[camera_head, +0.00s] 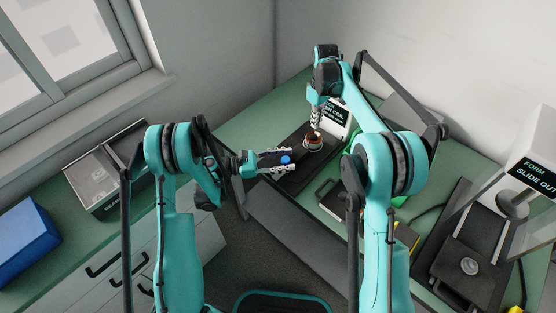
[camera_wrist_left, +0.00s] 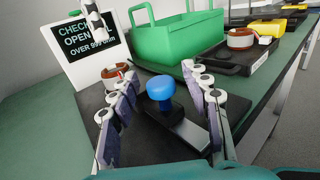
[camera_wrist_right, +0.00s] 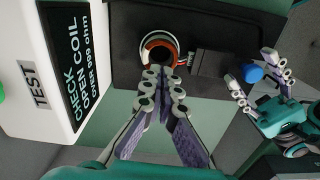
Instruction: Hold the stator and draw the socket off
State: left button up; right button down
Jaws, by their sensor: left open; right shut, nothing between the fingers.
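The stator (camera_wrist_right: 160,42), a ring with orange-red windings, sits on a dark test plate (camera_wrist_right: 130,70) beside the tester. It also shows in the head view (camera_head: 313,143). A dark grey socket block (camera_wrist_right: 208,63) lies close beside the stator, with thin wires between them. A blue knob (camera_wrist_left: 160,88) is at the block's outer end. My left gripper (camera_head: 288,160) is open, its fingers on either side of the knob with visible gaps. My right gripper (camera_wrist_right: 163,75) is shut and empty, its tips at the stator's near rim; contact cannot be told.
The white tester (camera_wrist_right: 40,70) with its display stands right beside the stator. A green crate (camera_wrist_left: 170,45) and another stator (camera_wrist_left: 240,38) on a black tray stand farther along the bench. A blue box (camera_head: 22,240) lies at far left.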

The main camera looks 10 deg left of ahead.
aim_at(314, 138)
pick_arm(q)
jog(key=shift+d, duration=0.15)
pick_arm(e)
jog(key=c, duration=1.3)
grip_release()
jog(key=shift+n, duration=0.3)
jog(key=shift+c, duration=0.2)
jog(key=o, duration=0.5)
jog(key=shift+r+n, duration=0.2)
jog(key=shift+n, duration=0.3)
jog(key=o, duration=0.3)
jog(key=shift+r+n, duration=0.2)
jog(key=shift+n, duration=0.6)
notch_tip(314, 138, down, 10)
jog(key=n, duration=0.8)
